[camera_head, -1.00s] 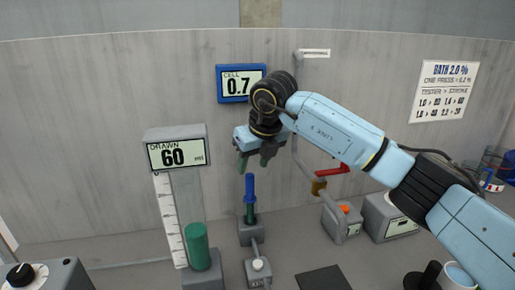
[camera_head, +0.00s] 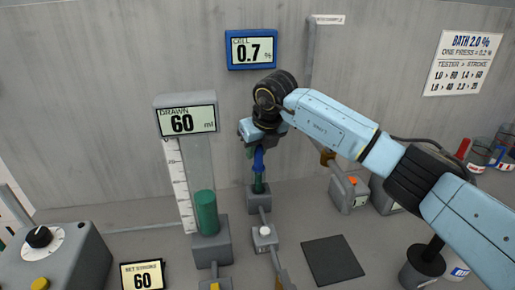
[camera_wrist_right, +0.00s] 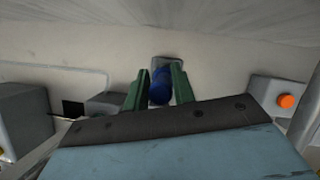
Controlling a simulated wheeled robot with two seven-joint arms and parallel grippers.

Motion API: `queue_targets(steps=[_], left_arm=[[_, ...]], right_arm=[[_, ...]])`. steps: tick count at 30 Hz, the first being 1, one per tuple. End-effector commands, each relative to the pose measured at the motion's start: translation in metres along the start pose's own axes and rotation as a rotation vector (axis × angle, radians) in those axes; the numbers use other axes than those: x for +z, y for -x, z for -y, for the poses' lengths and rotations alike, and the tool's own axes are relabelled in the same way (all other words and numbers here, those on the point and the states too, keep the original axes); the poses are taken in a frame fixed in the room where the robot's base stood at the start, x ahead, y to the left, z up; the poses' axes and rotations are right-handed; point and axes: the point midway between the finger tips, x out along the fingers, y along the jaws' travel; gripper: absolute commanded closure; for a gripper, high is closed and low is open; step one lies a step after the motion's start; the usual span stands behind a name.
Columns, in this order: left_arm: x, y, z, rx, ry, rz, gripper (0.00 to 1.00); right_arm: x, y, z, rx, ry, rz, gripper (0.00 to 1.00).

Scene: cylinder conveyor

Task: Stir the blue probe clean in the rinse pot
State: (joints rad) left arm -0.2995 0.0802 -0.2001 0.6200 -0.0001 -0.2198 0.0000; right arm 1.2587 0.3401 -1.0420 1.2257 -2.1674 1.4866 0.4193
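My left gripper is out of view.
The cell display (camera_head: 251,49) reads 0.7 and the drawn display (camera_head: 187,120) reads 60. A green cylinder (camera_head: 206,212) stands left of the probe. A box with an orange button (camera_head: 351,190) is to the right. A dark mat (camera_head: 332,260) lies clear in front.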

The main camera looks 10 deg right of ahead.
Motion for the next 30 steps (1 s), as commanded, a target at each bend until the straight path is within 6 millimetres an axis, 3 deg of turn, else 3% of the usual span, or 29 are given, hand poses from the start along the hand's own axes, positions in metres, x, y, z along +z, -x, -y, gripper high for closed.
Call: queue_targets(steps=[1,6,7,11,30], left_arm=[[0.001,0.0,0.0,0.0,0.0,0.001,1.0],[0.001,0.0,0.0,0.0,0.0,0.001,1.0],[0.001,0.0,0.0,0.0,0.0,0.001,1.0],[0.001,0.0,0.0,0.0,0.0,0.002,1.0],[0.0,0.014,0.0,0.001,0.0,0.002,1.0]], right_arm=[[0.0,0.0,0.0,0.0,0.0,0.0,0.81],[0.0,0.0,0.0,0.0,0.0,0.0,1.0],[0.0,0.0,0.0,0.0,0.0,0.0,0.83],[0.0,0.0,0.0,0.0,0.0,0.0,1.0],[0.009,0.022,0.0,0.0,0.0,0.001,1.0]])
